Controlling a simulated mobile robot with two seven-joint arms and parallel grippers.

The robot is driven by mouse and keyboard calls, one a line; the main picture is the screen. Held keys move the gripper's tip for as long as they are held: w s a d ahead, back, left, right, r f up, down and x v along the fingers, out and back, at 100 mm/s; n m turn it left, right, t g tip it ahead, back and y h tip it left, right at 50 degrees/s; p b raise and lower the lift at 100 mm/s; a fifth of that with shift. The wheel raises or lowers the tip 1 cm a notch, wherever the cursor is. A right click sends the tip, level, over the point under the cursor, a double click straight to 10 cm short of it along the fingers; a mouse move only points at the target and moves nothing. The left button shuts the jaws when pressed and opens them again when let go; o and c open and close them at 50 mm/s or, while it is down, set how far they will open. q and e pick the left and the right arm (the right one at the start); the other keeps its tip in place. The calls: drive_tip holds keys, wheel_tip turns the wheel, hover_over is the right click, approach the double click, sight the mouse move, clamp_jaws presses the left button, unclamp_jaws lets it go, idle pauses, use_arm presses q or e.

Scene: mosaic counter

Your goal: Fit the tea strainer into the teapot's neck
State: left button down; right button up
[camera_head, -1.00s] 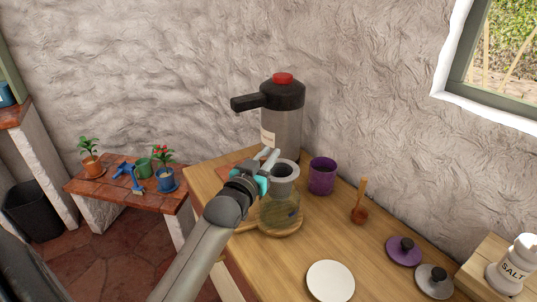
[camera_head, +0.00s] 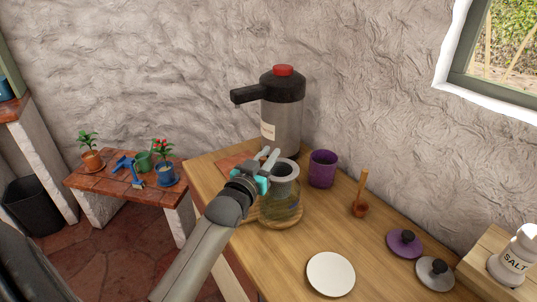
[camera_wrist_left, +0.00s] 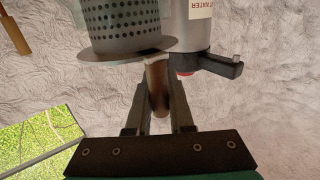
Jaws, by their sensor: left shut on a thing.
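The tea strainer (camera_wrist_left: 122,22) is a grey perforated cylinder with a wide flat rim and a short brown handle (camera_wrist_left: 158,85). In the left wrist view, my left gripper (camera_wrist_left: 158,92) is shut on that handle. In the head view the strainer's round grey rim (camera_head: 286,171) is over the glass teapot (camera_head: 283,208), with my left gripper (camera_head: 268,158) at its left. The rim and fingers hide the teapot's neck, so I cannot tell how far the strainer is inside it. My right gripper is out of view.
The teapot stands on a round wooden board (camera_head: 276,221). The hot water dispenser (camera_head: 284,115) is behind it, and a purple cup (camera_head: 322,168) is to its right.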

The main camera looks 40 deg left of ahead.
use_arm(q)
drive_tip(key=shift+f, duration=0.15)
drive_tip(key=shift+f+b, duration=0.35)
drive_tip(key=shift+f, duration=0.4)
idle(0.8)
drive_tip(key=c, duration=0.7)
unclamp_jaws()
drive_tip(key=shift+o, duration=0.3)
drive_tip(key=o, duration=0.5)
